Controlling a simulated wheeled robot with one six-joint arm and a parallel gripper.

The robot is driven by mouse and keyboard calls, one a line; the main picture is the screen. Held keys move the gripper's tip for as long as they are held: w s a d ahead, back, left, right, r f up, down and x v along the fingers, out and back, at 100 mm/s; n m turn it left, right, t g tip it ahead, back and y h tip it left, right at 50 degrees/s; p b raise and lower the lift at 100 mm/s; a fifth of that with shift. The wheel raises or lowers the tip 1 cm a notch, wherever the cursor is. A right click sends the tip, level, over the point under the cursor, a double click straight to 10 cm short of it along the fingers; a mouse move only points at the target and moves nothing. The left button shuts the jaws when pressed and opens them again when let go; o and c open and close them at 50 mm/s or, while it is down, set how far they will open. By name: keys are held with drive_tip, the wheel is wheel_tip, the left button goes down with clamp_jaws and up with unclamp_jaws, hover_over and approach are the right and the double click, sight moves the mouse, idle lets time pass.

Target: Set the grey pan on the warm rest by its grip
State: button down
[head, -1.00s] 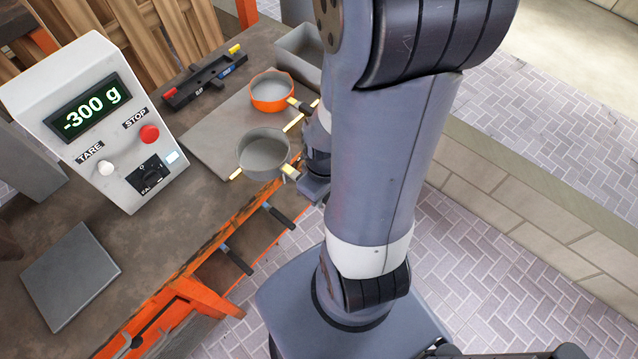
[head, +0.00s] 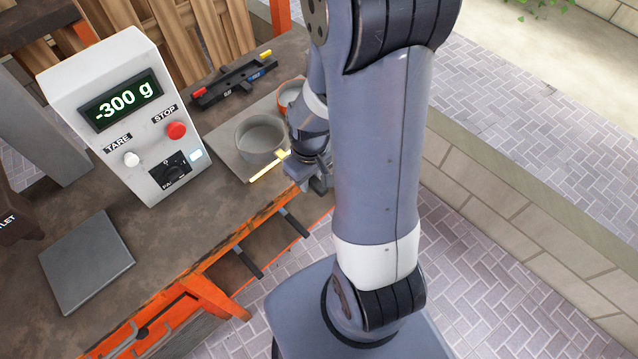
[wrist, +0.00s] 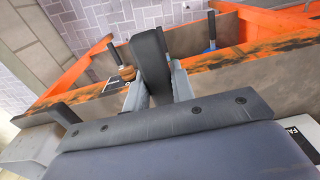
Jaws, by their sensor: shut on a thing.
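The grey pan (head: 262,140) is a round open pot, upright over the flat grey plate (head: 226,152) on the bench. A yellow part shows at its grip side. Whether its base touches the plate I cannot tell. My gripper (head: 318,178) is at the right of the pan, over the bench's front edge. In the wrist view my gripper (wrist: 150,85) is shut on the pan's dark grip (wrist: 149,58). The pan's bowl is not seen there. No label shows which surface is the warm rest.
An orange pan (head: 290,92) stands behind the grey pan, partly hidden by my arm. A white box (head: 128,120) reading -300 g stands at left. A grey square slab (head: 88,262) lies in front of it. A black holder (head: 234,80) lies behind. Dark handles (head: 247,262) jut from the bench front.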

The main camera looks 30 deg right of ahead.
drive_tip(key=w, duration=0.2)
drive_tip(key=w+a, duration=0.1)
drive_tip(key=w, duration=0.1)
drive_tip(key=w+a, duration=0.1)
drive_tip(key=w, duration=0.1)
drive_tip(key=shift+w+f, duration=0.2)
drive_tip(key=shift+w, duration=0.05)
drive_tip(key=shift+s+f+b, duration=0.1)
drive_tip(key=shift+f+b, duration=0.85)
drive_tip(key=shift+f, duration=0.35)
drive_tip(key=c, duration=1.1)
unclamp_jaws()
wheel_tip(320, 180, up, 11)
drive_tip(key=shift+s+f+b, duration=0.1)
drive_tip(key=shift+s+b, duration=0.05)
drive_tip(key=shift+b, duration=0.15)
